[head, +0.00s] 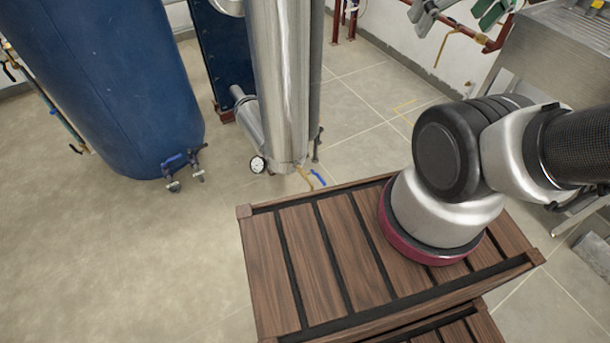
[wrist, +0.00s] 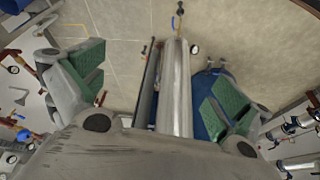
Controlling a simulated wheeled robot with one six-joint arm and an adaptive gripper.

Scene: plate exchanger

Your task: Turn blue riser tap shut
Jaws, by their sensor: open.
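A small tap with a blue lever (head: 318,177) stands low beside the foot of the shiny silver column (head: 283,90). A blue lever also shows near the top of the wrist view (wrist: 173,22), beyond the column's end. My gripper (wrist: 155,88) is open and empty, its green-padded fingers wide apart on either side of the column in the wrist view. The fingers also show at the top edge of the head view (head: 460,14). They are well apart from the tap, with nothing between the pads.
A large blue tank (head: 110,85) stands at left, with another blue-handled valve (head: 180,162) at its base. A round gauge (head: 258,164) sits at the column's foot. A slatted wooden crate (head: 285,265) is in front. A metal sink unit (head: 555,50) stands at right. Floor at left is clear.

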